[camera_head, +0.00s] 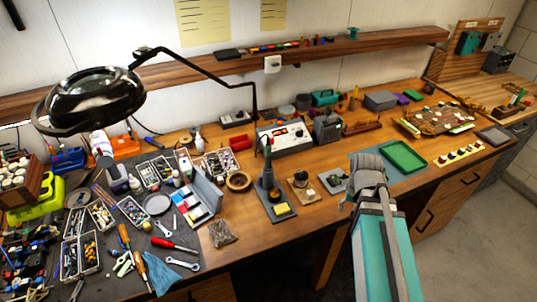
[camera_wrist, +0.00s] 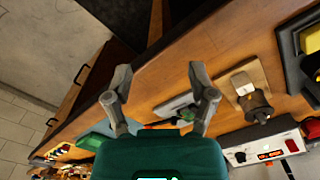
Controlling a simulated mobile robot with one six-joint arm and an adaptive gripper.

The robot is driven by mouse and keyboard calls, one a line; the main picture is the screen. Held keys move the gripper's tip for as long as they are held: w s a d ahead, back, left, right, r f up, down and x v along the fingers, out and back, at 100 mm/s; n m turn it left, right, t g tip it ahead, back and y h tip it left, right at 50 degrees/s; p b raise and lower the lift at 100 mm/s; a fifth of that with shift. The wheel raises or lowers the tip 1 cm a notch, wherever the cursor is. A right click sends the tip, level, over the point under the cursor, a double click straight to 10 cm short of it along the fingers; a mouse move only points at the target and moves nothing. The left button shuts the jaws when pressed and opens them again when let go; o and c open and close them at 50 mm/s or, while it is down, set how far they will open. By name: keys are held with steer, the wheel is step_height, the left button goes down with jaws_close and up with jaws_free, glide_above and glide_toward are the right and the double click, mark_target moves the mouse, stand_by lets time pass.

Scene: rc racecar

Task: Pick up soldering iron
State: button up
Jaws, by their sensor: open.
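The soldering iron appears to be the upright dark tool (camera_head: 267,149) in a black stand (camera_head: 267,186) with a yellow sponge, left of my gripper in the head view. In the wrist view, part of the stand's base with the yellow sponge (camera_wrist: 311,39) shows at the right edge; I cannot make out the iron there. My gripper (camera_head: 367,172) is over the bench's front part, right of the stand and apart from it. In the wrist view my gripper (camera_wrist: 160,82) is open and empty, with bare wood between its fingers.
A white soldering station (camera_head: 286,136) stands behind the stand. A small wooden-based holder (camera_head: 298,196) sits between stand and gripper. A green tray (camera_head: 404,156) lies right of my gripper. A magnifier lamp (camera_head: 92,98) overhangs the cluttered left side.

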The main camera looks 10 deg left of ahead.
steer(key=w+a+r+m+p, duration=0.2)
steer(key=w+a+r+p, duration=0.2)
steer(key=a+r+p, duration=0.25)
steer(key=w+a+r+m+p, duration=0.2)
steer(key=w+a+r+p, duration=0.25)
steer(key=a+r, duration=0.25)
step_height(320, 180, up, 10)
steer(key=m+p, duration=0.3)
steer(key=p, duration=0.8)
glide_above(268, 139)
steer(key=shift+f, duration=0.1)
step_height(268, 139, down, 8)
steer(key=b, duration=0.8)
steer(key=shift+f, duration=0.25)
steer(key=shift+f, duration=0.1)
steer(key=shift+w+f+b, duration=0.2)
steer(key=shift+f+b, duration=2.3)
steer(key=shift+b, duration=0.3)
